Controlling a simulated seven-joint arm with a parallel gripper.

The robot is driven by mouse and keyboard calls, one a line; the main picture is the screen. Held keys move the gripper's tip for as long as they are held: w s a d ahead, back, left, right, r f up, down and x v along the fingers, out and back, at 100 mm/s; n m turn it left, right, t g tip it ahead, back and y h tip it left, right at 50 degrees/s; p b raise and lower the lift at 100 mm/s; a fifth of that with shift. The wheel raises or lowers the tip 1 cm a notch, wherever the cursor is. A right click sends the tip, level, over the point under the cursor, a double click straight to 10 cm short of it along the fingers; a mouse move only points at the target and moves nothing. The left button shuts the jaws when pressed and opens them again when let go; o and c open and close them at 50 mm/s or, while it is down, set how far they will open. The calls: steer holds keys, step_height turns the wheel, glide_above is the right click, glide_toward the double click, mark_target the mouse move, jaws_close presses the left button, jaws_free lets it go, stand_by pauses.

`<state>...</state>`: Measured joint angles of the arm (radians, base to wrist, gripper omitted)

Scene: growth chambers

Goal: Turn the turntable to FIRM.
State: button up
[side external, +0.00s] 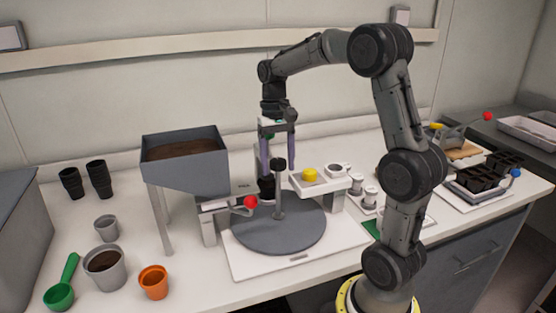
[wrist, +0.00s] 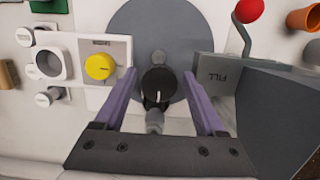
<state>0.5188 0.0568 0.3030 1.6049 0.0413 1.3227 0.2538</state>
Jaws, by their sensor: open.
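The turntable (side external: 262,236) is a flat grey disc on a white base plate; it also shows in the wrist view (wrist: 130,30). A grey post with a black knob (side external: 278,163) stands upright on it. In the wrist view the knob (wrist: 158,85) bears a white line. A black pot (side external: 266,188) is partly hidden behind the post, at the disc's back. My gripper (side external: 277,170) points down with its purple fingers apart. In the wrist view the open gripper (wrist: 160,76) has one finger either side of the knob, with gaps. No FIRM label is readable.
A soil hopper (side external: 185,160) stands left of the disc, beside a red-ball lever (side external: 250,202). A FILL label (wrist: 219,78) marks that side. A white station with a yellow knob (side external: 310,174) stands right. Cups and a green scoop (side external: 62,287) lie front left.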

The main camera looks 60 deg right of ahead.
steer(key=shift+r, duration=3.35)
steer(key=shift+s+a+r, duration=0.1)
steer(key=shift+a, duration=0.1)
steer(key=s+a+f+n+t+h, duration=0.1)
steer(key=s+a+f+n+t, duration=0.3)
steer(key=s+a+n, duration=0.5)
steer(key=s+a+t, duration=0.2)
steer(key=s+a, duration=0.3)
steer(key=a, duration=0.2)
steer(key=shift+t, duration=0.4)
steer(key=shift+s+a+f, duration=0.1)
